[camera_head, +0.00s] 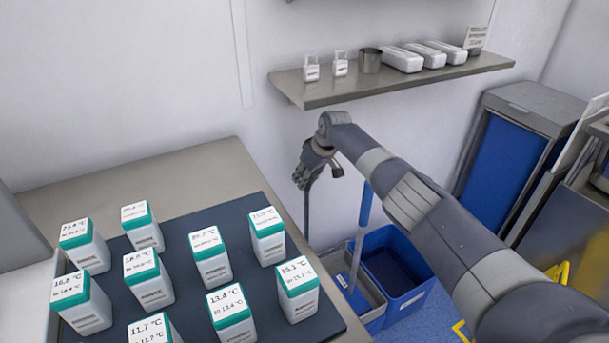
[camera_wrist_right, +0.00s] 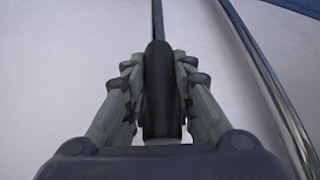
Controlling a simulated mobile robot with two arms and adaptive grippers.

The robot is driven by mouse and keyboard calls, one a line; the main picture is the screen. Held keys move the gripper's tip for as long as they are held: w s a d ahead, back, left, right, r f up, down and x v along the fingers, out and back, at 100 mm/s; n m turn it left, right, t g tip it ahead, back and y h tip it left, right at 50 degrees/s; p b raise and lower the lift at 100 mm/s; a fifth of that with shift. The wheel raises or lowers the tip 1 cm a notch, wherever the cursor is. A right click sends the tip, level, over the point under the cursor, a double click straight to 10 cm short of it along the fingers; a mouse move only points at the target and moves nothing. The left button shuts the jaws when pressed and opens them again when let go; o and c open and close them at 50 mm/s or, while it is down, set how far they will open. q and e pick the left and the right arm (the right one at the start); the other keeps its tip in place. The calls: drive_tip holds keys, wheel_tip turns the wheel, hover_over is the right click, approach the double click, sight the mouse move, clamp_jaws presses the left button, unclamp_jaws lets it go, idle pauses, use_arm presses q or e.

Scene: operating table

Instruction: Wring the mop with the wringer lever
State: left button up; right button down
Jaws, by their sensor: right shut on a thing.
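My right gripper (camera_head: 312,172) is above the gap behind the table's right edge. In the wrist view its fingers (camera_wrist_right: 160,88) are closed on both sides of the dark grip of the wringer lever (camera_wrist_right: 161,100). The lever's thin dark rod (camera_head: 307,212) runs down from the gripper in the head view; its lower end is hidden. The mop's blue handle (camera_head: 363,212) stands nearly upright to the right of the gripper, its lower end at the grey wringer (camera_head: 368,291). The wringer sits at the blue bucket (camera_head: 405,302). The mop head cannot be made out. My left gripper is not in view.
A table (camera_head: 190,165) with a dark mat and several white, green-lidded containers (camera_head: 211,256) fills the left. A wall shelf (camera_head: 400,88) with small containers is above and behind the gripper. A blue-fronted grey cart (camera_head: 502,160) stands at right.

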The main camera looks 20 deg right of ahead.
drive_tip(key=shift+w+d+r+t, duration=0.25)
drive_tip(key=shift+r+t, duration=0.05)
drive_tip(key=shift+r, duration=0.15)
drive_tip(key=c, duration=1.3)
unclamp_jaws()
drive_tip(key=shift+c, duration=0.2)
drive_tip(key=shift+f, duration=0.2)
drive_tip(key=shift+a, duration=0.15)
drive_tip(key=shift+s+r, duration=0.15)
drive_tip(key=shift+r, duration=0.25)
drive_tip(key=shift+s+d+r, duration=0.1)
drive_tip(key=shift+s+d, duration=0.15)
drive_tip(key=shift+d, duration=0.1)
drive_tip(key=s+d, duration=0.3)
drive_tip(key=s, duration=0.8)
drive_tip(key=shift+d, duration=0.35)
